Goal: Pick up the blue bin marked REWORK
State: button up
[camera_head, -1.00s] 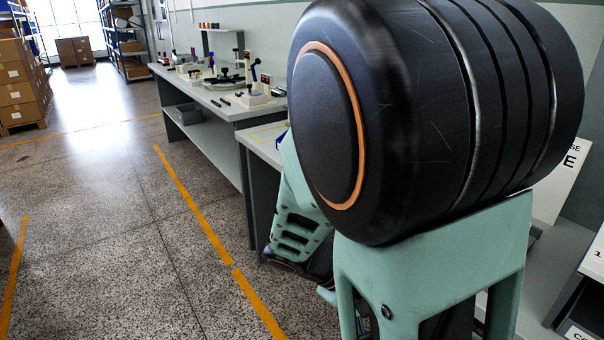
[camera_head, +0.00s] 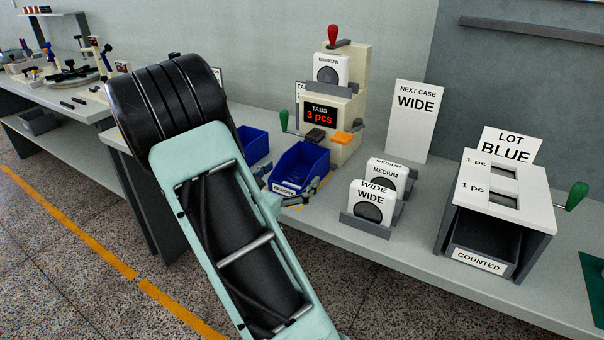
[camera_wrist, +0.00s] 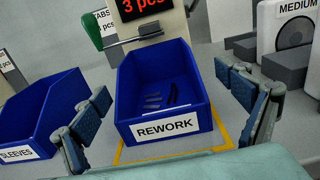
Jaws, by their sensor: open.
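The blue bin marked REWORK (camera_head: 300,168) stands on the bench in front of the tabs machine. In the wrist view the REWORK bin (camera_wrist: 165,95) sits upright inside a yellow outline, its label facing me, with several small dark pieces in it. My gripper (camera_wrist: 168,120) is open, with one finger to the left and one to the right of the bin. I see no clear contact between fingers and bin. In the head view my arm hides most of the gripper; part of a finger (camera_head: 312,190) shows by the bin's right side.
A blue SLEEVES bin (camera_wrist: 38,115) stands close on the left. The tabs machine (camera_head: 345,100) with a green-handled lever (camera_wrist: 92,30) is right behind the bin. Further right is a COUNTED box (camera_head: 480,260).

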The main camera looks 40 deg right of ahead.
aim_at(301, 178)
jog(key=shift+w+b+x, duration=0.2)
jog(key=shift+b+x, duration=0.4)
jog(key=shift+x, duration=2.5)
jog(key=shift+a+r, duration=0.1)
jog(key=shift+c, duration=0.7)
jog(key=c, duration=1.2)
jog(key=shift+a+r+p, duration=0.1)
jog(key=shift+r+p, duration=0.15)
jog(key=shift+p, duration=0.15)
jog(key=shift+c, duration=0.3)
